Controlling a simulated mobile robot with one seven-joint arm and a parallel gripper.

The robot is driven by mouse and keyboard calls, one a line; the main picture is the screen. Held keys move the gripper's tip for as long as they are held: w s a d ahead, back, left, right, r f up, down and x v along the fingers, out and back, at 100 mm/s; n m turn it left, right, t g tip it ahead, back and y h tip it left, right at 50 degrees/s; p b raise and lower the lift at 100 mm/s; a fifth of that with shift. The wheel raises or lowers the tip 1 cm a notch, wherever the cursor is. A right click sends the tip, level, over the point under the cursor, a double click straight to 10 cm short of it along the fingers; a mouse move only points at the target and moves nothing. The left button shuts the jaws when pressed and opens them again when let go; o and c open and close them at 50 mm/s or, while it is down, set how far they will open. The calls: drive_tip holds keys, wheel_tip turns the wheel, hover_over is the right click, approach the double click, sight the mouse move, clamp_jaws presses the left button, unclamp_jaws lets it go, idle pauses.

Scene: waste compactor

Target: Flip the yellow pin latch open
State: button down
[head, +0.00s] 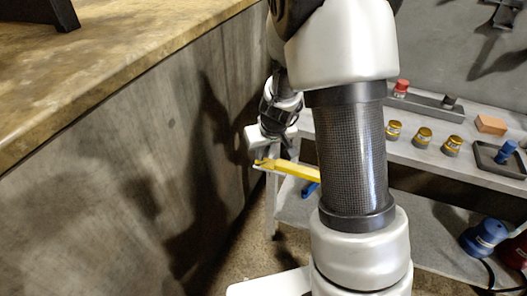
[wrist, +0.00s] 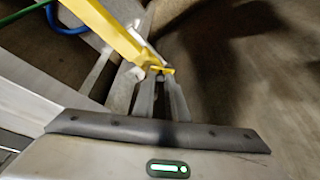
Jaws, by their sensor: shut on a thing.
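The yellow pin latch (head: 290,169) shows in the head view as a yellow bar, left of my arm and partly hidden behind it. In the wrist view the yellow latch (wrist: 112,32) runs from the top left down to the fingertips. My gripper (wrist: 160,72) is shut on the latch's end, with a small yellow tip between the fingers. In the head view my gripper (head: 262,160) is at the latch's left end. What the latch is fixed to is not clear.
A grey shelf unit (head: 425,155) stands at the right with several gold-capped jars, an orange block (head: 491,124) and a tray (head: 499,160). A blue tool (head: 485,237) lies on its lower shelf. A worktop (head: 110,60) with a grey side wall fills the left.

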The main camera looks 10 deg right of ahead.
drive_tip(key=m+p, duration=0.1)
drive_tip(key=p, duration=0.1)
drive_tip(key=m+h+p, duration=0.1)
drive_tip(key=m+p, duration=0.2)
drive_tip(key=p, duration=0.1)
drive_tip(key=shift+s+a+h, duration=0.25)
drive_tip(key=shift+s+h, duration=0.05)
drive_tip(key=shift+h, duration=0.1)
drive_tip(key=c, duration=1.8)
unclamp_jaws()
drive_tip(key=p+v, duration=0.8)
drive_tip(key=v, duration=0.9)
drive_tip(key=shift+r+p, duration=0.2)
drive_tip(key=shift+p, duration=0.2)
